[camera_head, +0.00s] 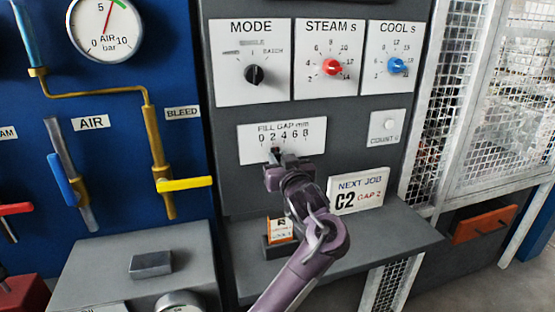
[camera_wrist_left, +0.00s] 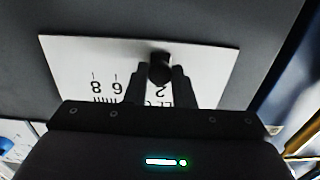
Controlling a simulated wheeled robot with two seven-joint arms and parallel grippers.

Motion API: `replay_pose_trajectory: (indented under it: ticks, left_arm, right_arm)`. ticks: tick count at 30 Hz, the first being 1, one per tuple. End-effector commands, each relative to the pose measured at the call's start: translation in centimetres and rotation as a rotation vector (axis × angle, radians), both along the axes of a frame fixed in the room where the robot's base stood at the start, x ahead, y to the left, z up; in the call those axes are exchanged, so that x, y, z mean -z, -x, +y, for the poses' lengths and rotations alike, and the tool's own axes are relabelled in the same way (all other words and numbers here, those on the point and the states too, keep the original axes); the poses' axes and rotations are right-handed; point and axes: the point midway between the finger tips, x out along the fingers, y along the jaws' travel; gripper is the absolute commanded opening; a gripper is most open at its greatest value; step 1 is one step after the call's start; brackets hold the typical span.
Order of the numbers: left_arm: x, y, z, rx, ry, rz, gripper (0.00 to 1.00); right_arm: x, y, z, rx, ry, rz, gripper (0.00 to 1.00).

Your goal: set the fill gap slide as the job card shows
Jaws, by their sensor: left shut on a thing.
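The fill gap slide is a white plate (camera_head: 312,146) with a scale marked 0 2 4 6 8. Its small dark knob (camera_head: 275,151) stands near the 2. In the left wrist view the plate (camera_wrist_left: 215,65) appears upside down and the knob (camera_wrist_left: 159,68) sits between the fingers, in line with the 2. My left gripper (camera_head: 279,161) is shut on the knob; it also shows in the left wrist view (camera_wrist_left: 160,80). The fingers hide the 4 there. The job card (camera_head: 358,190) reads NEXT JOB, C2, GAP 2. My right gripper is in no view.
Above the slide are a black mode knob (camera_head: 254,75), a red steam knob (camera_head: 332,67) and a blue cool knob (camera_head: 397,65). A count button (camera_head: 389,124) is at right. A grey shelf (camera_head: 395,232) juts out below. A yellow bleed lever (camera_head: 185,184) is at left.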

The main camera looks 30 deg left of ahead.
Motion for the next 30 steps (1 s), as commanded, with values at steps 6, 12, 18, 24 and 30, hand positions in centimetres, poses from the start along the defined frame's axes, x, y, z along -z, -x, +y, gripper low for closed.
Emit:
replay_pose_trajectory:
  ticks: [6, 12, 18, 24, 30]
  left_arm:
    - [0.1, 0.0, 0.0, 0.0, 0.001, 0.001, 0.44]
    - [0.1, 0.0, 0.0, 0.0, 0.001, 0.001, 0.44]
    - [0.2, 0.8, -1.2, 0.004, 0.003, -0.002, 0.44]
    - [0.3, 3.0, -3.9, 0.004, 0.004, 0.0, 0.44]
    - [0.2, 4.6, -5.7, 0.002, 0.002, 0.001, 0.44]
  right_arm:
    - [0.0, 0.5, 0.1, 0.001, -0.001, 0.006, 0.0]
    - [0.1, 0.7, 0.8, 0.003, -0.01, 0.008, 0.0]
    - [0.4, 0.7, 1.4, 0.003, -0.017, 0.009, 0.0]
    - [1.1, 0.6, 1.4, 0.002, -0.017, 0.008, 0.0]
    - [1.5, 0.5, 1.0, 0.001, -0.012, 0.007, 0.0]
